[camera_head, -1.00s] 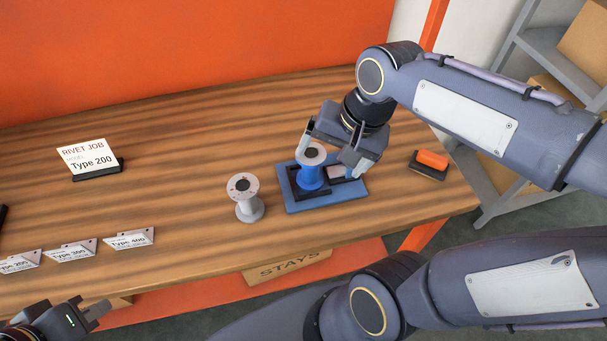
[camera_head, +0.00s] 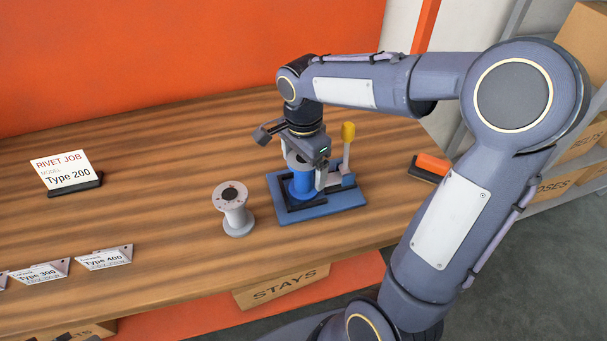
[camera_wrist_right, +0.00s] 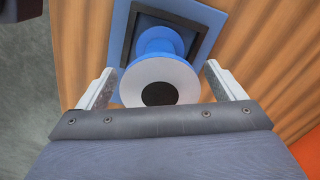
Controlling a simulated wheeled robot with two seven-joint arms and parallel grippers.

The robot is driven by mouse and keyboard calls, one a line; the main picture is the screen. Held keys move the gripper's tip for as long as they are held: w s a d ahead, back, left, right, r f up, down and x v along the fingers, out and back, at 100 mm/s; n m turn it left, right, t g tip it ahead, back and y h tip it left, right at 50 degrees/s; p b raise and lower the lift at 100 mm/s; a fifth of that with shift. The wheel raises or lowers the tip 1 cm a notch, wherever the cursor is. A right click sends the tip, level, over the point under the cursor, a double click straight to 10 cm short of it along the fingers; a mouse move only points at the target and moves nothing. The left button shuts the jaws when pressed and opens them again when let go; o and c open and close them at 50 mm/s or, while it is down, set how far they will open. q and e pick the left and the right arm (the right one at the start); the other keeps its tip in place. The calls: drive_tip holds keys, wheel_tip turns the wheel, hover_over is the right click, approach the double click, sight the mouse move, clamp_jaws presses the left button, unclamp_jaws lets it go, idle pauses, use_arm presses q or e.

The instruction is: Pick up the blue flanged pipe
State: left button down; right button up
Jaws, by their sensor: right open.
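The blue flanged pipe (camera_head: 302,184) stands upright in the blue tray (camera_head: 318,212) with a dark recess. In the right wrist view, the pipe (camera_wrist_right: 160,40) shows its pale grey flange with a dark hole facing the camera. My right gripper (camera_head: 305,168) is open above the tray. Its two fingers straddle the upper flange in the right wrist view (camera_wrist_right: 158,72), one on each side, with visible gaps. The head view partly hides the pipe's top behind the gripper.
A grey flanged spool (camera_head: 235,210) stands left of the tray. A yellow-topped post (camera_head: 348,145) rises at the tray's back right. An orange-and-black block (camera_head: 430,168) lies further right. Signs (camera_head: 65,172) stand at the left. The table's middle is clear.

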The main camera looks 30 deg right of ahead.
sight(302, 189)
drive_tip(key=shift+f, duration=1.4)
drive_tip(key=c, duration=1.3)
drive_tip(key=shift+c, duration=0.9)
drive_tip(key=shift+r, duration=0.15)
